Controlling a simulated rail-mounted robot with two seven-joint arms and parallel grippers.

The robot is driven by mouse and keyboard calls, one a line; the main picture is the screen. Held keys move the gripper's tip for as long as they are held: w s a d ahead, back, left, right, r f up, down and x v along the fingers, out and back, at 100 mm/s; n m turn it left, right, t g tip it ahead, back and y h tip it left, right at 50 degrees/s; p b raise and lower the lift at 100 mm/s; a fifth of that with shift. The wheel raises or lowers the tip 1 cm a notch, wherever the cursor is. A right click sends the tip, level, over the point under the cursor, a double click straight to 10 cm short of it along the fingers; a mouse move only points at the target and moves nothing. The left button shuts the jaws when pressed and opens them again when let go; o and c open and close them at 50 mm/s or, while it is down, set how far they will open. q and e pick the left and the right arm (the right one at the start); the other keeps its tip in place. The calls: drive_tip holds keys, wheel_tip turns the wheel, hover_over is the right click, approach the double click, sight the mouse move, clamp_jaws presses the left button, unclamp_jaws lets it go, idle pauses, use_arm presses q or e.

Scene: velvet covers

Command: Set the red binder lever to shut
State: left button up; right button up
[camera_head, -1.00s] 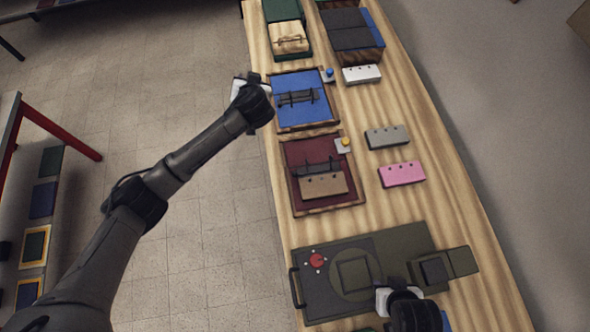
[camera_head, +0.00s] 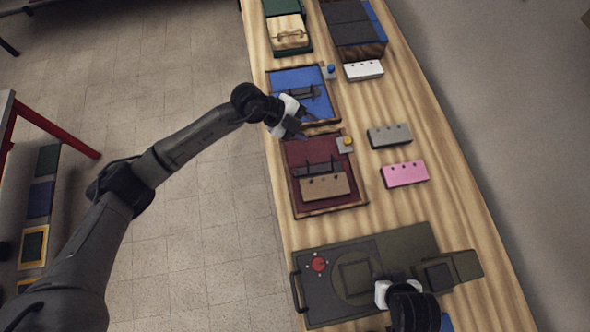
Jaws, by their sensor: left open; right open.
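The dark red binder (camera_head: 305,151) lies open in a wooden-edged tray at the middle of the table. It holds a dark ring mechanism (camera_head: 318,168) and a tan punched block (camera_head: 325,187). A small grey plate with a yellow knob (camera_head: 347,141) sits at its upper right corner; I cannot tell the lever's setting. My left gripper (camera_head: 305,127) is open above the gap between the red binder and the blue binder (camera_head: 290,78), with its fingers near the red binder's top edge. My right gripper (camera_head: 381,285) is open over the green machine at the front.
The green machine (camera_head: 405,242) has a red knob (camera_head: 318,264) and fills the table's front. Grey (camera_head: 390,135), pink (camera_head: 405,174) and white (camera_head: 363,70) punched blocks lie to the right. A blue knob (camera_head: 330,70) stands beside the blue binder. The table's right strip is clear.

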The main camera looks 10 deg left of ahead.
sight(295, 173)
drive_tip(key=shift+d, duration=0.1)
use_arm(q)
drive_tip(key=s+a+f+n+g+y, duration=0.2)
drive_tip(key=s+a+f+g+y, duration=0.2)
drive_tip(key=s+a+f+y, duration=0.15)
drive_tip(key=shift+n, duration=0.6)
drive_tip(key=x, duration=1.1)
drive_tip(key=shift+w+a+f+b, duration=0.15)
drive_tip(key=shift+w+a+b, duration=0.05)
drive_tip(key=shift+w+b, duration=0.15)
use_arm(e)
drive_tip(key=shift+f, duration=0.35)
use_arm(q)
drive_tip(key=shift+s+d+f, duration=0.15)
drive_tip(key=shift+d+f, duration=0.1)
drive_tip(key=shift+f, duration=0.4)
